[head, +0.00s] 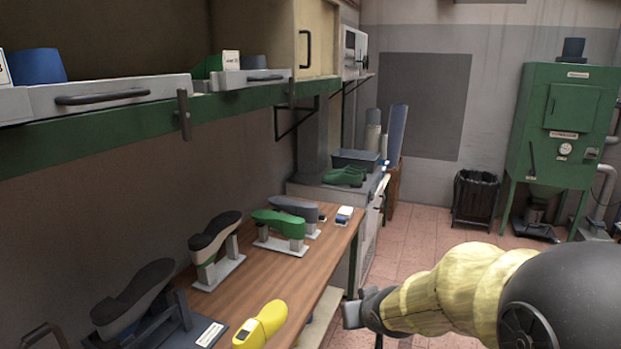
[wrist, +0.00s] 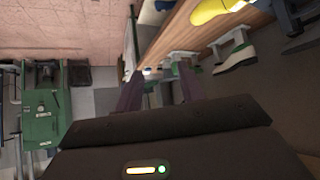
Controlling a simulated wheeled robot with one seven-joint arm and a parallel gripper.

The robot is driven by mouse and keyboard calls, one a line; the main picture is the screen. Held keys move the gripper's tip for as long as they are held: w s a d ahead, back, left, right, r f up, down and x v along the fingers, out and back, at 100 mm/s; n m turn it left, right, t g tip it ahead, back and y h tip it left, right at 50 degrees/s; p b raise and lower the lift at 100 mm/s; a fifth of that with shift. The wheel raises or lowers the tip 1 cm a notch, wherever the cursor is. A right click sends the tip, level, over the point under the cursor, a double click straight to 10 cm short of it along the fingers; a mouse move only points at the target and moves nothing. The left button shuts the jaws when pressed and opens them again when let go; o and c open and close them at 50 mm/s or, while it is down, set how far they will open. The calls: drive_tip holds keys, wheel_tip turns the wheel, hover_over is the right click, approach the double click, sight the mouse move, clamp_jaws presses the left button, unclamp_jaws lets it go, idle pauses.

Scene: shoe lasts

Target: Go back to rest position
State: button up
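My arm reaches in from the lower right of the head view in a yellow sleeve. Its end, my gripper (head: 360,308), is just right of the wooden bench's (head: 318,262) front edge. In the wrist view the two dark fingers of my gripper (wrist: 160,88) stand apart with a gap between them. Nothing is held there; only the bench and background show through the gap. No object touches the fingers as far as I can see.
A bin (head: 475,200) and green machine (head: 565,125) stand beyond open tiled floor (head: 430,222).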

drive_tip(key=s+d+f+m+g, duration=0.1)
drive_tip(key=s+d+f+g, duration=0.1)
drive_tip(key=s, duration=0.6)
drive_tip(key=s+d+f+m+g+h, duration=0.1)
drive_tip(key=s+f+g, duration=0.3)
drive_tip(key=s, duration=0.5)
wheel_tip(320, 180, down, 2)
drive_tip(key=shift+s+d+f, duration=0.1)
drive_tip(key=shift+s+d, duration=0.05)
drive_tip(key=shift+d, duration=0.75)
